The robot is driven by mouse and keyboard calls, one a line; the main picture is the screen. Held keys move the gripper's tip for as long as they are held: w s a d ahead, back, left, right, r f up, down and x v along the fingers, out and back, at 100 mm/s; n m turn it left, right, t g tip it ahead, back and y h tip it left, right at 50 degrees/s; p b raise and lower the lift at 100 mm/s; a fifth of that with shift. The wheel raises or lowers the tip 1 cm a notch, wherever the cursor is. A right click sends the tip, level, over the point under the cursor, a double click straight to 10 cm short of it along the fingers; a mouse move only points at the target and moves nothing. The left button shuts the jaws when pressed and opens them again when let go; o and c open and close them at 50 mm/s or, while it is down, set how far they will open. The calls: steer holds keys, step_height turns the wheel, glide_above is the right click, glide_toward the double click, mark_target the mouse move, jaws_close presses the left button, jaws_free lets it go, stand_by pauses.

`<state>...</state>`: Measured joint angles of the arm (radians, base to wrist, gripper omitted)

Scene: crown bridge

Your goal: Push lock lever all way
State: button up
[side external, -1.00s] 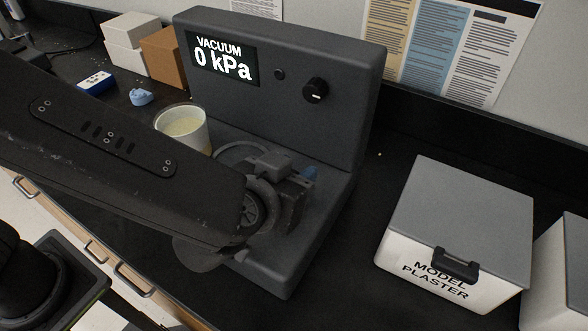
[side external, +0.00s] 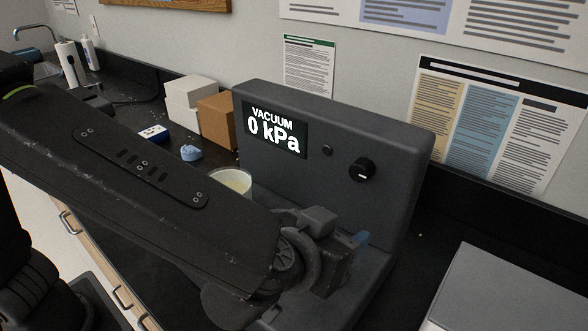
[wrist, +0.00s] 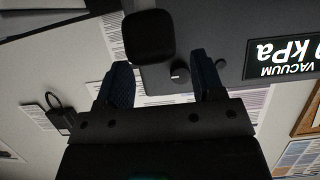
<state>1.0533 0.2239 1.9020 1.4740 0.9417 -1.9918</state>
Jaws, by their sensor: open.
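The vacuum machine (side external: 335,190) is a dark grey housing whose display (side external: 275,130) reads "VACUUM 0 kPa"; the display (wrist: 285,57) shows upside down in the wrist view. My gripper (side external: 360,239) is beside the machine's front face, low and right of the display, mostly hidden by my wrist. In the wrist view my gripper (wrist: 158,75) is open, with two blue fingers apart. A dark rounded block (wrist: 150,37) shows beyond the gap between them; it may be the lock lever's end, but I cannot tell, nor whether a finger touches it. No lever is clearly visible in the side view.
A cup of pale material (side external: 232,181) stands behind my forearm, close to the machine. A brown box (side external: 217,121), white boxes (side external: 188,105) and a small blue item (side external: 191,152) are on the bench to the left. A grey-lidded box (side external: 505,300) is at the lower right.

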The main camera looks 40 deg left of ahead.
steer(key=w+a+r, duration=0.2)
steer(key=a+r, duration=0.5)
steer(key=a, duration=0.4)
steer(key=shift+w+a, duration=0.2)
steer(key=shift+w, duration=0.05)
steer(key=shift+r, duration=0.1)
steer(key=shift+c, duration=0.4)
